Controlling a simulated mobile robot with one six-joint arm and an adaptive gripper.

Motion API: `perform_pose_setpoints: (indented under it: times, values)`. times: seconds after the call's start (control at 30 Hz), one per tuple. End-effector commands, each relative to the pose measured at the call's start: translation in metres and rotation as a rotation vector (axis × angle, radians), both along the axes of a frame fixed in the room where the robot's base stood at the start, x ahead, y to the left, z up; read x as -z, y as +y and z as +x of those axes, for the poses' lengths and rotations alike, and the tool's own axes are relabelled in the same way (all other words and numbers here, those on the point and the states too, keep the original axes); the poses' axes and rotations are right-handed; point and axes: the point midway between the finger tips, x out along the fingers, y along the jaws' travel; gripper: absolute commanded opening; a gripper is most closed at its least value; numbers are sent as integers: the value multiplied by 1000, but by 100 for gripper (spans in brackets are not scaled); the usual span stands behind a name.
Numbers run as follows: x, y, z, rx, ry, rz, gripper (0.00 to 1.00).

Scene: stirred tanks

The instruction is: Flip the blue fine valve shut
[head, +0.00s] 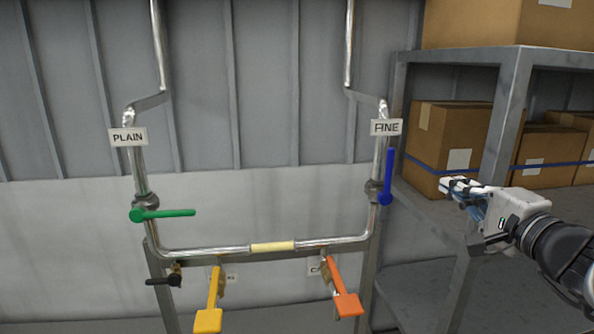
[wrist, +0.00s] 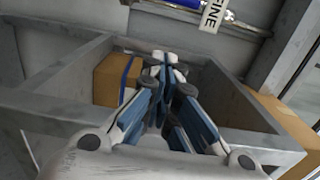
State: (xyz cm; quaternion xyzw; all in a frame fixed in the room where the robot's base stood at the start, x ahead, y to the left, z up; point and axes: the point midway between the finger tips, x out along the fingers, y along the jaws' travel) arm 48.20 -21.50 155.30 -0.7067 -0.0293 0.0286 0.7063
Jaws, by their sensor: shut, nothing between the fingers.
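The blue fine valve handle (head: 388,176) stands upright, in line with the right-hand pipe, below the FINE label (head: 386,127). Its pivot is at the lower end, on the valve body (head: 374,190). My gripper (head: 452,186) is to the right of the blue handle, apart from it, with its tips toward the pipe. It is shut and empty; its closed fingers (wrist: 163,65) fill the middle of the wrist view. There the FINE label (wrist: 214,13) and a blue piece (wrist: 186,3), probably the handle, show at the top edge.
A green handle (head: 165,214) lies across the left pipe, labelled PLAIN (head: 128,137). Yellow (head: 210,305) and orange (head: 343,290) paddle handles stick out below. A grey shelf (head: 510,90) with cardboard boxes (head: 450,140) stands at the right, behind my gripper.

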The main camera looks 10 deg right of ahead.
Motion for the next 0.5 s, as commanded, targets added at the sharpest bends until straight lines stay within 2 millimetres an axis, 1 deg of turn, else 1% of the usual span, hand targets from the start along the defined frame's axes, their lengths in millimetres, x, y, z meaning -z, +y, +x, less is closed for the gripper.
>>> perform_pose_setpoints:
  times: [0.03,0.2,0.37,0.4,0.5]
  values:
    - [0,3,10,-6,1,2,0]
    - [-1,6,47,-6,2,2,0]
    - [-1,9,81,-5,1,2,0]
    - [-1,12,86,-5,2,1,0]
    - [-1,29,85,-5,0,1,0]
